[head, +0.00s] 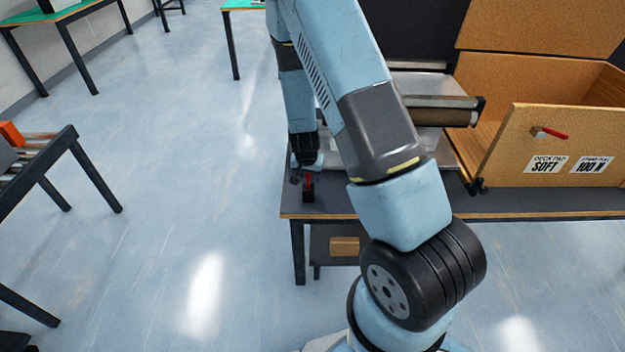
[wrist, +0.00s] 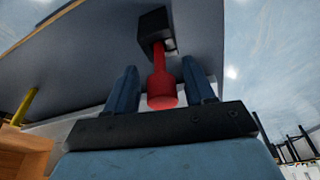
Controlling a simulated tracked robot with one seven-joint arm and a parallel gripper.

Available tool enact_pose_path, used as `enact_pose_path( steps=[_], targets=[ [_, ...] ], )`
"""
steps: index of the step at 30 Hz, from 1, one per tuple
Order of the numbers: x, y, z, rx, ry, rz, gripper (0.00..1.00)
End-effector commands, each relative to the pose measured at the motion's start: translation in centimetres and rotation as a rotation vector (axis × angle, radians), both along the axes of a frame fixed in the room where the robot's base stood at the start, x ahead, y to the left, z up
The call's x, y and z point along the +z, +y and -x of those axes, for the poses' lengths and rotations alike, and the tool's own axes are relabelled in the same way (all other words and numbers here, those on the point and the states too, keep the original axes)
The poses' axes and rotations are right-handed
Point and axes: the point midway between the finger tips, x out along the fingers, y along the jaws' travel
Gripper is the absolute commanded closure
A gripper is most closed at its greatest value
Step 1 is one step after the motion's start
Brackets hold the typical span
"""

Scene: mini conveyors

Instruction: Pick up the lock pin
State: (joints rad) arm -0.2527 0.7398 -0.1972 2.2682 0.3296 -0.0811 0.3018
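The lock pin (wrist: 162,85), a red pin with a thicker round head, stands with its thin end in a black block (wrist: 154,27). In the head view the lock pin (head: 309,180) shows as a small red piece above the black block (head: 308,197) at the table's left front corner. My gripper (wrist: 161,80) is open, with one finger on each side of the pin's head. Gaps show between the head and both fingers in the wrist view. In the head view my gripper (head: 306,170) is small and partly hides the pin.
The dark table (head: 520,206) carries a roller (head: 440,110) and a wooden box (head: 510,150) with labels and a red-tipped peg on its front panel. A small brown box (head: 344,245) sits below the table. Another table (head: 50,165) stands at left, with clear floor between.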

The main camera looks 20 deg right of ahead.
Motion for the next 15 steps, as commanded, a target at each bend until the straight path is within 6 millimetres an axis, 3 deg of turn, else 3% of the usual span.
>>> enact_pose_path(
  steps=[2,15],
  targets=[
    [0.01,0.01,0.01,0.000,0.000,0.000,0.54],
    [0.01,0.04,0.02,0.001,0.000,0.000,0.97]
  ],
)
